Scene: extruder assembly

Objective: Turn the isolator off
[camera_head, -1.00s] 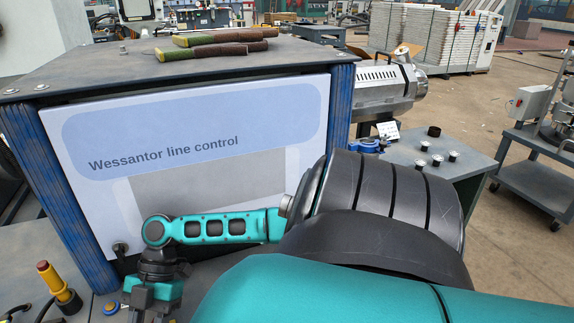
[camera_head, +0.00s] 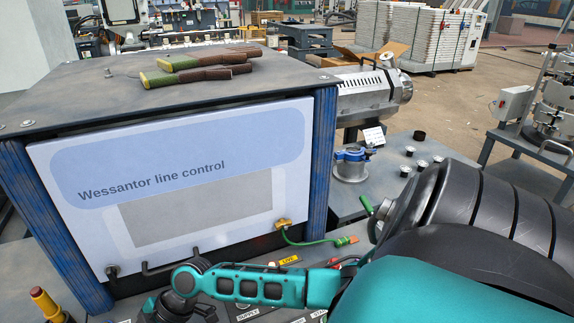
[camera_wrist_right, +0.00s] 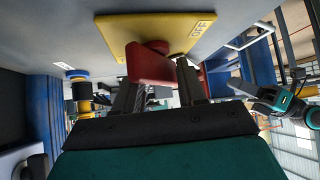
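The isolator shows in the right wrist view as a red handle (camera_wrist_right: 148,66) on a yellow plate (camera_wrist_right: 176,32) with an "OFF" label. My right gripper (camera_wrist_right: 160,88) is at the handle. Its two dark fingers stand apart, one on either side of the handle's near part; contact is not clear. In the head view my right arm comes in from the right, its wrist (camera_head: 188,280) low over the panel and its gripper cut off by the lower edge. I cannot make out the isolator there.
The control cabinet (camera_head: 95,245) stands behind the panel, with brown-green pieces (camera_head: 195,72) on top. A green cable (camera_head: 315,241) runs across near a yellow label (camera_head: 289,260). A side table (camera_head: 345,205) is at right.

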